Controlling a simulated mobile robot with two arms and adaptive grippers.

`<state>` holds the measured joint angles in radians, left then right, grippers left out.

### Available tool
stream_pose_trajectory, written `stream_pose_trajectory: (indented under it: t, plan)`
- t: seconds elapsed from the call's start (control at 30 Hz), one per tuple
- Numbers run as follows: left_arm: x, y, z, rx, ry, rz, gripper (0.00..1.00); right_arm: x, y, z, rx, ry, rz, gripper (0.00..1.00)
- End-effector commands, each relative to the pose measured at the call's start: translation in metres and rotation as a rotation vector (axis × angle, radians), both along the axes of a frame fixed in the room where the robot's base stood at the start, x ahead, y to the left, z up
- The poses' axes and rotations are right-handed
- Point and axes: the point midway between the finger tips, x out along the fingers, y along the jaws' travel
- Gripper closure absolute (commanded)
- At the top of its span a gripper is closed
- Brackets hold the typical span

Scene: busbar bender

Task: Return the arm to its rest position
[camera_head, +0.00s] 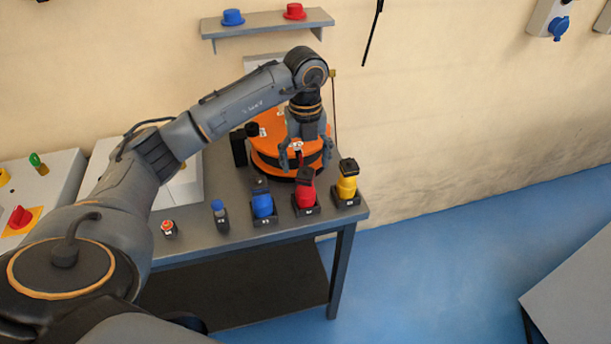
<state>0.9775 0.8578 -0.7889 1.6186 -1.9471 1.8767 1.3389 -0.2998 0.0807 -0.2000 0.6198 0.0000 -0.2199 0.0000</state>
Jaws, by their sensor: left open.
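My left arm comes in from the lower left and reaches over the grey table. My left gripper (304,160) points down at the arm's end, with its fingers apart and nothing seen between them. It hangs in front of the orange round bender (270,152), just above and behind the red item (305,192) in its black holder. I cannot tell whether the fingers touch the bender or the red item. My right gripper is not in the picture.
A blue item (262,204) and a yellow item (346,187) stand in holders beside the red one. A wall shelf (265,22) is behind.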

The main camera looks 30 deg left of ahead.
Motion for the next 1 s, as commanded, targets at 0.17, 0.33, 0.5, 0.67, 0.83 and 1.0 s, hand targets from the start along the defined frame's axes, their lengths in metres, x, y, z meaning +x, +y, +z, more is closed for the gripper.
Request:
stream_pose_trajectory:
  t: [0.17, 0.33, 0.5, 0.67, 0.83, 1.0]
  plan:
    - [0.0, 0.0, 0.018, -0.001, -0.001, -0.001, 0.26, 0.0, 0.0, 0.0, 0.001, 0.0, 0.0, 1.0]
    - [0.0, 0.0, 0.021, -0.001, 0.001, 0.0, 0.26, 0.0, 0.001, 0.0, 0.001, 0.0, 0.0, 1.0]
    - [0.0, 0.0, 0.021, -0.001, 0.001, 0.0, 0.26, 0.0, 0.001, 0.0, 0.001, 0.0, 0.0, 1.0]
    - [0.0, 0.0, 0.021, -0.001, 0.001, 0.0, 0.26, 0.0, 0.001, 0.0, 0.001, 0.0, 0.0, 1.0]
    - [0.0, -0.006, 0.018, -0.018, -0.004, -0.014, 0.26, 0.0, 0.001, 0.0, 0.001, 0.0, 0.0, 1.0]
    - [0.002, -0.071, -0.002, -0.226, -0.063, -0.153, 0.26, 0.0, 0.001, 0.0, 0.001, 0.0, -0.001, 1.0]
